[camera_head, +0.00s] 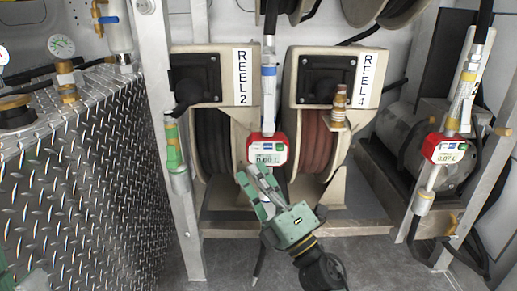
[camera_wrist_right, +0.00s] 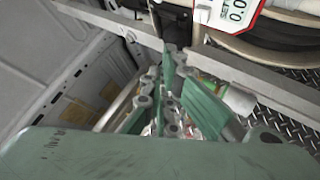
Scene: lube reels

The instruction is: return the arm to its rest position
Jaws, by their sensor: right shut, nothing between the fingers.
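My right gripper (camera_head: 249,179) is green and reaches up from the lower middle of the head view. Its fingers are shut with nothing between them. They appear just below a red meter (camera_head: 267,148) with a display; I cannot tell whether they touch it. In the right wrist view, the gripper's green fingers (camera_wrist_right: 172,85) show at the middle, with a red-edged meter (camera_wrist_right: 232,14) at the top. Small green pieces, likely my left gripper (camera_head: 34,280), show at the bottom left corner of the head view, mostly cut off.
Reel 2 (camera_head: 212,145) and reel 4 (camera_head: 313,140) stand behind the right gripper on a metal shelf (camera_head: 340,227). A diamond-plate tank (camera_head: 90,180) fills the left. A second red meter (camera_head: 444,149) hangs at the right by a metal post. Grey floor shows below the shelf.

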